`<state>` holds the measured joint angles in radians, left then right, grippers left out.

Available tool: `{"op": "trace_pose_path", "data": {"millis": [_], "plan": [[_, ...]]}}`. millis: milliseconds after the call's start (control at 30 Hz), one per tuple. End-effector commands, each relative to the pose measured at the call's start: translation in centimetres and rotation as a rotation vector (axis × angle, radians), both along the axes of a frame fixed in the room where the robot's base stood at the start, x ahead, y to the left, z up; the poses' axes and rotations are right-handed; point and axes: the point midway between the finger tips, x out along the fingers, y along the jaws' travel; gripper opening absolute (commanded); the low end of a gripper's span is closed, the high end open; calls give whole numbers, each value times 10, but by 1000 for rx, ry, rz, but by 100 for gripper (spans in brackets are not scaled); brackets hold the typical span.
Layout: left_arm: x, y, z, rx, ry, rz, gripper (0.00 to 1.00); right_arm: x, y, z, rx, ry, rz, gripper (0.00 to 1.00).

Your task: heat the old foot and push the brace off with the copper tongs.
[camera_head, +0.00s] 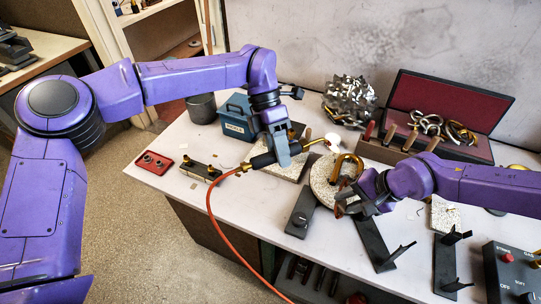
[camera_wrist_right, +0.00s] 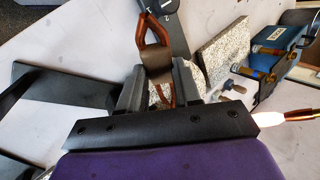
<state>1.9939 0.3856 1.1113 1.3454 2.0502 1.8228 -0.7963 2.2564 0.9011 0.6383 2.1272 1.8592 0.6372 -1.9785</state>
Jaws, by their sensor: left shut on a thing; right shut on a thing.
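My left gripper (camera_head: 279,155) is shut on a black-handled torch (camera_head: 262,161) with a red hose. A white flame (camera_head: 332,140) shows at its tip above the table, and it also shows at the right edge of the right wrist view (camera_wrist_right: 298,116). My right gripper (camera_head: 352,202) is shut on the copper tongs (camera_wrist_right: 155,50), whose looped copper end points away from it. In the head view the tongs' copper loop (camera_head: 347,162) stands over the round speckled block (camera_head: 322,186). I cannot make out the brace or the old foot; the gripper and tongs cover that area.
Behind stand a blue box (camera_head: 237,127), a spiky metal cluster (camera_head: 350,97) and an open red-lined case (camera_head: 447,104) with brass parts. Black stands (camera_head: 373,246) and a control box (camera_head: 512,272) are at the front right. The hose (camera_head: 211,212) hangs over the front edge.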

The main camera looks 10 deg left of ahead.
Motion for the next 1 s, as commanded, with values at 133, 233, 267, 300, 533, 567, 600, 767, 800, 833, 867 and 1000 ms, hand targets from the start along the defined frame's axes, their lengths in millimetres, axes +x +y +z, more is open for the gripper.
{"op": "trace_pose_path", "data": {"millis": [133,233,267,300,533,567,600,767,800,833,867,1000], "plan": [[3,-5,-17,1,3,0,5,0,0,0,1,0,0,2],[6,-10,-33,3,3,-1,5,0,0,0,1,0,0,2],[7,-11,-38,3,3,-1,5,0,0,0,1,0,0,2],[8,-13,-44,3,2,-1,5,0,0,0,1,0,0,2],[16,-24,-80,3,2,-2,5,0,0,0,1,0,0,2],[17,-26,-85,3,2,-2,5,0,0,0,1,0,0,2],[18,-27,-91,3,2,-2,5,0,0,0,1,0,0,2],[22,-33,-110,3,2,-2,5,0,0,0,1,0,0,2],[23,-34,-113,2,1,-2,5,0,0,0,1,0,0,2],[23,-35,-115,2,0,-1,5,0,0,0,1,0,0,2],[24,-35,-117,1,0,-2,5,0,0,0,1,0,0,2],[24,-36,-121,2,0,-3,5,0,0,0,1,0,0,2]]}}
